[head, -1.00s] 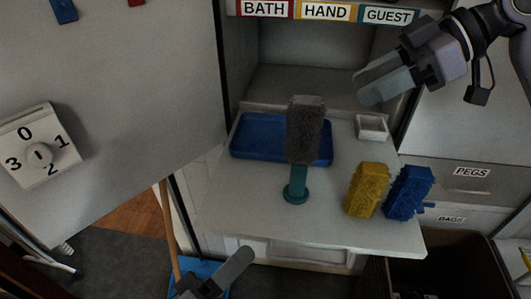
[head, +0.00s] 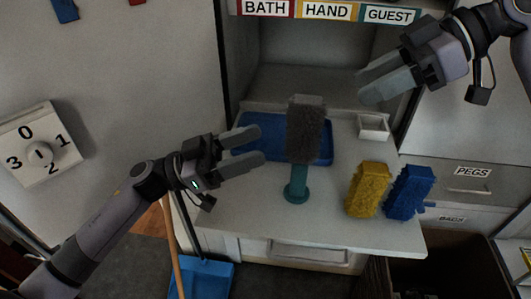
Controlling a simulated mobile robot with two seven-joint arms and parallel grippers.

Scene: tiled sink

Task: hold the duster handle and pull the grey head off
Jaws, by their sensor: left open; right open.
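The duster stands upright on the white shelf, with its grey fuzzy head (head: 305,132) on top of a teal handle (head: 297,184) with a round base. The head sits on the handle. My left gripper (head: 260,151) is open and empty, its fingers pointing right, just left of the duster and apart from it as far as I can tell. My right gripper (head: 368,85) is open and empty, above the shelf to the right of the grey head, its fingers pointing left and down.
A blue tray (head: 258,127) lies behind the duster. A yellow fuzzy block (head: 368,190) and a blue fuzzy block (head: 408,192) stand to the right. A small white dish (head: 373,126) is at the back right. The shelf's front left is clear.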

